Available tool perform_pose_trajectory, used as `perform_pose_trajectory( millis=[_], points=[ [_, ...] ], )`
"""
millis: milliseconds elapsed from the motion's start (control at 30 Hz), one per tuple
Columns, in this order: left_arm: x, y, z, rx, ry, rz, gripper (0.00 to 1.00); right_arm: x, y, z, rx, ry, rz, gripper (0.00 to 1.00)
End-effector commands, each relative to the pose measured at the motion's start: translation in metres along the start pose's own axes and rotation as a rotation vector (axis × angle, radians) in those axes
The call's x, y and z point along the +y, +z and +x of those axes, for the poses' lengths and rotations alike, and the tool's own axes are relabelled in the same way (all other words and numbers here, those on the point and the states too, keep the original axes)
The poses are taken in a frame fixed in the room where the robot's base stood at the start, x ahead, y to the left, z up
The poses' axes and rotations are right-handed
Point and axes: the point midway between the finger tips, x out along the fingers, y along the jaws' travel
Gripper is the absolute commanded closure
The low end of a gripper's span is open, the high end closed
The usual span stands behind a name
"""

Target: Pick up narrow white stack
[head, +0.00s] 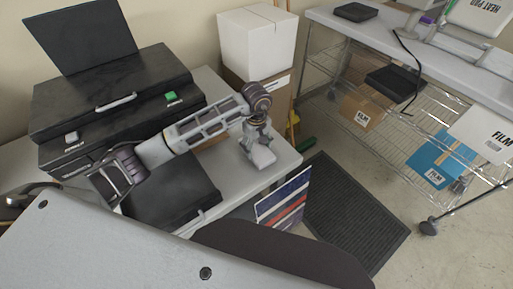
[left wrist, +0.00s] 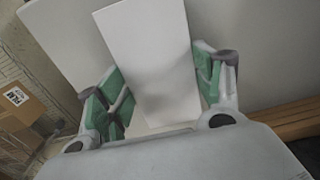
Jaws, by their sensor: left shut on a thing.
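The narrow white stack (head: 262,157) is at the right front corner of the grey table (head: 286,160). My left gripper (head: 256,140) reaches down over it from the printer side. In the left wrist view the white stack (left wrist: 152,50) stands between the green finger pads of my left gripper (left wrist: 160,85), which is shut on it. The lower end of the stack is partly hidden by the gripper. I cannot tell whether the stack still touches the table. My right gripper is not in view.
A black printer (head: 120,95) with a raised lid fills the table's left. A white box (head: 257,42) stands behind the table. A wire shelf cart (head: 400,75) with film boxes is at the right. A dark ribbed mat (head: 350,215) lies on the floor between.

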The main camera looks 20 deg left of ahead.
Motion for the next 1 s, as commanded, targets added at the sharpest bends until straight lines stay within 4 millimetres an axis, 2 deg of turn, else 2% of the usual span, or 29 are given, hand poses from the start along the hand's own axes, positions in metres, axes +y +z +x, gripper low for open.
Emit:
perform_pose_trajectory(
  millis=[600, 800, 1000],
  points=[
    [0.001, -0.001, -0.072, 0.002, 0.002, -0.001, 0.65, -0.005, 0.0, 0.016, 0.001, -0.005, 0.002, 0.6],
    [0.001, 0.0, -0.086, 0.001, 0.002, 0.0, 0.65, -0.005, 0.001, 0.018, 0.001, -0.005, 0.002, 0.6],
    [0.0, 0.0, -0.091, 0.0, 0.0, 0.0, 0.65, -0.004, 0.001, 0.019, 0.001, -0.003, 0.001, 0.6]
  ],
)
